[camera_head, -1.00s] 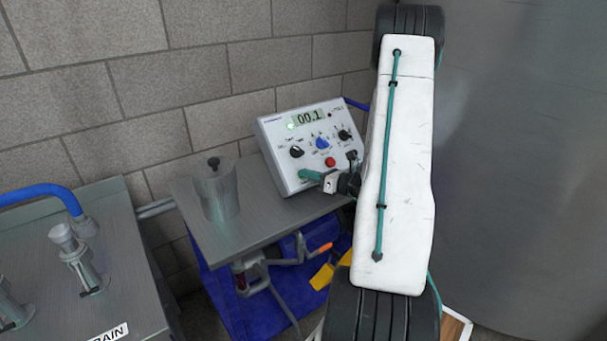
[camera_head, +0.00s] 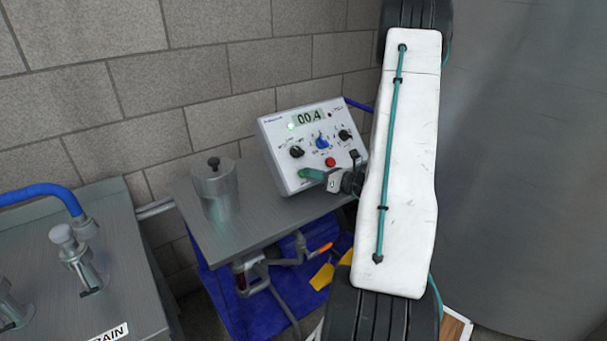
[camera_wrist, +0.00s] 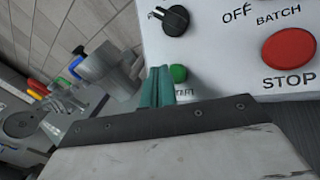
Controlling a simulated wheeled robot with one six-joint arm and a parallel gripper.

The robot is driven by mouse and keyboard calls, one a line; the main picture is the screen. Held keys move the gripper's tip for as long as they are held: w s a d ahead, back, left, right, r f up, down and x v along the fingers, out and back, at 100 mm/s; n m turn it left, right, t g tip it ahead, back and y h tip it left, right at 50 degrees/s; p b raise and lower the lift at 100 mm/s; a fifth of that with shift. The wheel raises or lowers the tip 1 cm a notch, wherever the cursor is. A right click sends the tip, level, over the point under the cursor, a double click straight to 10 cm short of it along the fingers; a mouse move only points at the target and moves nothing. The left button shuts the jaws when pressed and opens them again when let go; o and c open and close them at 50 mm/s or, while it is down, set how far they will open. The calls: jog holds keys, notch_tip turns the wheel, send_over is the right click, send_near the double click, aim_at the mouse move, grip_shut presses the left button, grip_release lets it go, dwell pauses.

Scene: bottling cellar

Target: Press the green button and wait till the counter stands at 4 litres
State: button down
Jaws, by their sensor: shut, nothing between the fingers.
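The white control box (camera_head: 285,160) stands on a grey metal table. Its counter (camera_head: 309,117) reads 00.4, and a small green light (camera_head: 291,126) is lit beside it. The green button (camera_wrist: 178,72), labelled START, shows in the wrist view just beyond my fingertips; in the head view it is mostly hidden by my fingers. My gripper (camera_head: 305,173) is shut and empty, with its green fingers at the button; in the wrist view the fingertips (camera_wrist: 160,70) lie just left of and below it. I cannot tell whether they touch it.
The red STOP button (camera_wrist: 289,47) is close to the right of the green one; dark knobs (camera_wrist: 175,19) and a blue knob (camera_head: 322,143) sit above. A metal canister (camera_head: 216,190) stands left on the table (camera_head: 240,225). A large steel tank (camera_head: 520,160) fills the right side.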

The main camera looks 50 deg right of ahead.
jog(key=s+r, duration=0.3)
jog(key=shift+s+a+r, duration=0.15)
jog(key=shift+s+a, duration=0.1)
jog(key=shift+a, duration=0.15)
dwell(0.8)
